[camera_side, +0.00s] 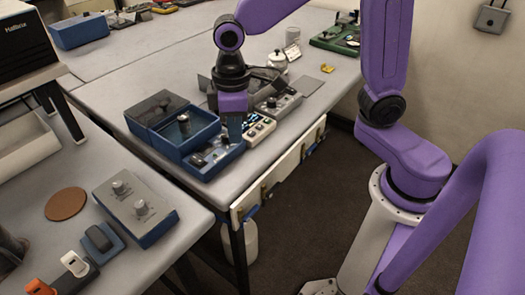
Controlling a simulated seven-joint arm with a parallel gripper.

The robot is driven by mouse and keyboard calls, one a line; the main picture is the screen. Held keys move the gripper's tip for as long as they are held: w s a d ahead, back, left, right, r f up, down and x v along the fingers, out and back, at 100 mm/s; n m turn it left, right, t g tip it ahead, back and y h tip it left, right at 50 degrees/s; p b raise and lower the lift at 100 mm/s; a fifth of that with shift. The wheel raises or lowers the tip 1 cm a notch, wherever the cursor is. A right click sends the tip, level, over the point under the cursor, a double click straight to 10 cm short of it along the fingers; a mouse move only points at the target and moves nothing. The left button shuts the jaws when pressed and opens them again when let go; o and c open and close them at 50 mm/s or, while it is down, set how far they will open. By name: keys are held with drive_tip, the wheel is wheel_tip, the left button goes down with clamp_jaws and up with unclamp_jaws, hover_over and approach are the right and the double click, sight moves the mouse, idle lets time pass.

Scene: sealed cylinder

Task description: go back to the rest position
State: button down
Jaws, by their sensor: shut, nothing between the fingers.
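My gripper (233,140) points down at the right side of an open blue box (178,153) on the far table. Its fingers are together with nothing visible between them. The fingertips overlap the box's right edge in this view, and I cannot tell whether they touch it. A dark cylinder with a lighter top (184,125) stands upright in the box, left of the fingers. Small dark parts lie in the box's front area.
A grey panel device (258,128) with buttons stands just right of the gripper, and a grey box with knobs (280,103) is behind it. A white canister (278,62) stands farther back. The near table (165,190) holds a blue-grey knob box (135,207).

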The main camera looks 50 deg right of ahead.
drive_tip(key=s+d+n, duration=0.2)
drive_tip(key=s+d, duration=0.3)
drive_tip(key=s, duration=0.4)
drive_tip(key=s+d+n, duration=0.2)
drive_tip(key=s+d, duration=0.3)
drive_tip(key=s, duration=0.4)
drive_tip(key=shift+d+f, duration=0.2)
drive_tip(key=shift+w, duration=0.15)
wheel_tip(320, 180, up, 5)
drive_tip(key=m+t, duration=0.2)
drive_tip(key=m, duration=1.1)
hover_over(194, 156)
drive_tip(key=s, duration=0.2)
drive_tip(key=shift+s, duration=0.1)
drive_tip(key=f, duration=0.4)
drive_tip(key=w+f, duration=0.1)
drive_tip(key=f, duration=0.4)
drive_tip(key=w+f, duration=0.1)
drive_tip(key=f, duration=0.3)
drive_tip(key=shift+f, duration=0.4)
drive_tip(key=shift+w+g, duration=0.1)
drive_tip(key=shift+g, duration=0.2)
